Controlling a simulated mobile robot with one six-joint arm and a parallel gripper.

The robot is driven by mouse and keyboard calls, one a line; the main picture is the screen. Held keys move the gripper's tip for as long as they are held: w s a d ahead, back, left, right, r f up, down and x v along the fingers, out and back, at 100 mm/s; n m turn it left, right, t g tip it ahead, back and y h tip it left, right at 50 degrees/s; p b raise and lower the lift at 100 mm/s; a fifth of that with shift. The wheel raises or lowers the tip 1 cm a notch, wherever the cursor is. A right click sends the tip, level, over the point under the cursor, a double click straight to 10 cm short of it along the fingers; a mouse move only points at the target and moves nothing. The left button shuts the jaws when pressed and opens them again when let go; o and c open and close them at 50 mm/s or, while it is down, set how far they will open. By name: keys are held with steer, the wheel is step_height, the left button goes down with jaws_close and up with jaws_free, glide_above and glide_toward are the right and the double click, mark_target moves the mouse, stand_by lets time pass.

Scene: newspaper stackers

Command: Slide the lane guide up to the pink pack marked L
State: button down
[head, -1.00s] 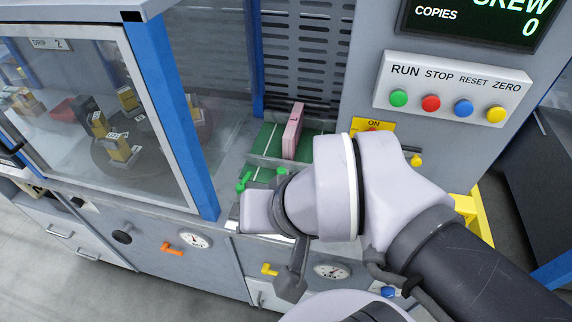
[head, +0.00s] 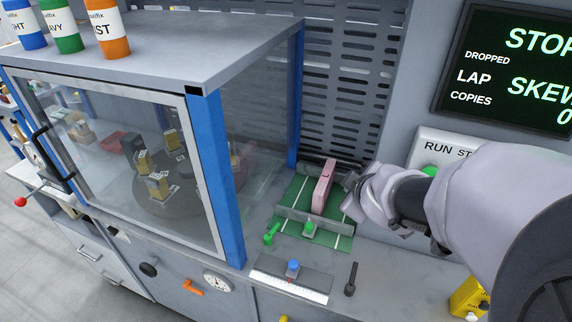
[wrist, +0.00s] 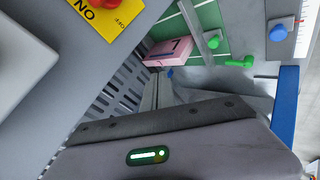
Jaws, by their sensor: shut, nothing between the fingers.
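The pink pack (head: 322,188) stands upright on edge on the green bed (head: 292,190); its dark mark shows in the wrist view (wrist: 167,52). The lane guide, a grey bar (head: 327,225) with a green knob (head: 309,228), lies across the bed at the pack's near end; I cannot tell whether they touch. It also shows in the wrist view (wrist: 193,24). My gripper (head: 350,182) is shut and empty, just right of the pack by the back panel. Its fingertips are partly hidden by my wrist in the head view.
A green lever (head: 271,234) stands left of the guide. A ruled plate with a blue knob (head: 293,267) and a dark handle (head: 351,280) are on the front counter. A glass cabinet (head: 130,150) is left; the slotted panel (head: 350,80) is behind. A yellow switch plate (wrist: 104,14) is close to my wrist.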

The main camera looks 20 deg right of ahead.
step_height(320, 180, down, 5)
steer(key=a+n+g+y, duration=0.1)
steer(key=n+y, duration=0.2)
steer(key=n, duration=0.1)
steer(key=n+g+y+b, duration=0.2)
steer(key=n+y+b, duration=0.1)
steer(key=b, duration=0.4)
glide_toward(311, 226)
steer(key=a+f, duration=0.1)
steer(key=f, duration=0.1)
steer(key=s+a+f, duration=0.1)
steer(key=f, duration=0.1)
steer(key=s+a+f, duration=0.1)
steer(key=f, duration=0.1)
steer(key=shift+s+a+f, duration=0.2)
steer(key=shift+s, duration=0.05)
steer(key=w, duration=0.4)
steer(key=shift+d+f, duration=0.1)
steer(key=shift+d, duration=0.3)
steer(key=shift+w, duration=0.1)
